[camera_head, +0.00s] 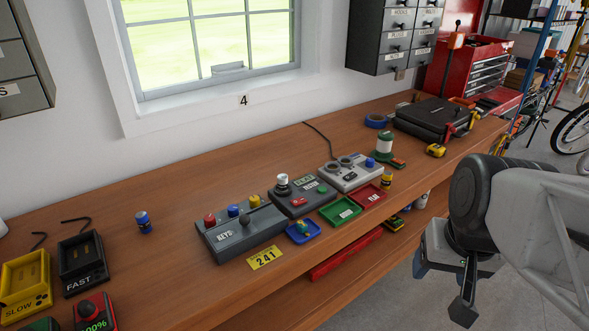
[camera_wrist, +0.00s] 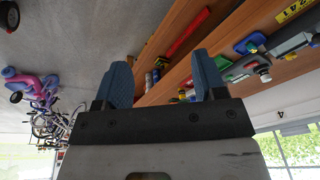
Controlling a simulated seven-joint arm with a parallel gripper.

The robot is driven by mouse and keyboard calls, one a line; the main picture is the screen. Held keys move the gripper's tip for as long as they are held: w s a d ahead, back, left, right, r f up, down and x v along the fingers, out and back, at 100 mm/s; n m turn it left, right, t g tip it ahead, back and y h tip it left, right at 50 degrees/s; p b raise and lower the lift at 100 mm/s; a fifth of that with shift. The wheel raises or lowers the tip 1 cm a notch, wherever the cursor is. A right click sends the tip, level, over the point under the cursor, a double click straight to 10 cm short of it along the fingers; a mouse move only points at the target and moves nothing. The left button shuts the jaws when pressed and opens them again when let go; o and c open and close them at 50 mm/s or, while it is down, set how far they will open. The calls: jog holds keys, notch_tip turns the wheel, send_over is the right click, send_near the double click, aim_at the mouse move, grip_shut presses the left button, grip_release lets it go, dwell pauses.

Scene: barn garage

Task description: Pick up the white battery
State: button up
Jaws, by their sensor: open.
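My gripper (camera_head: 443,288) hangs over the floor to the right of the workbench, apart from it. Its two blue-padded fingers (camera_wrist: 162,70) are spread with nothing held. A pale, whitish cylinder (camera_head: 421,201) stands on the lower shelf, partly under the bench edge; it may be the white battery, but it is too small to be sure. A blue battery-like cylinder (camera_head: 144,223) stands on the bench top at left. A yellow and blue cylinder (camera_head: 386,181) stands by the red tray (camera_head: 368,197). Small cylinders (camera_wrist: 149,79) show beyond the fingers in the wrist view.
The bench top (camera_head: 165,275) holds a key panel (camera_head: 240,233), a joystick box (camera_head: 305,198), a green tray (camera_head: 340,211), a blue tray (camera_head: 302,231), a lantern (camera_head: 385,146), a black case (camera_head: 432,119) and chargers (camera_head: 82,262). A red bar (camera_head: 345,254) lies on the lower shelf.

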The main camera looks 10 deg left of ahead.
jog(key=w+a+f+m+g+y, duration=0.15)
jog(key=w+a+m+y, duration=0.3)
jog(key=w+a, duration=0.55)
jog(key=m+y, duration=0.9)
jog(key=m, duration=0.5)
send_near(286, 176)
jog(key=shift+t+h, duration=0.25)
jog(key=shift+t, duration=0.1)
jog(key=x, duration=0.5)
jog(key=shift+s+a+r, duration=0.15)
jog(key=shift+s+a, duration=0.1)
jog(key=shift+s, duration=0.05)
jog(key=shift+a, duration=0.1)
jog(key=shift+x, duration=1.15)
jog(key=shift+a, duration=0.1)
jog(key=shift+x, duration=2.55)
jog(key=shift+s, duration=0.15)
jog(key=shift+c, duration=0.3)
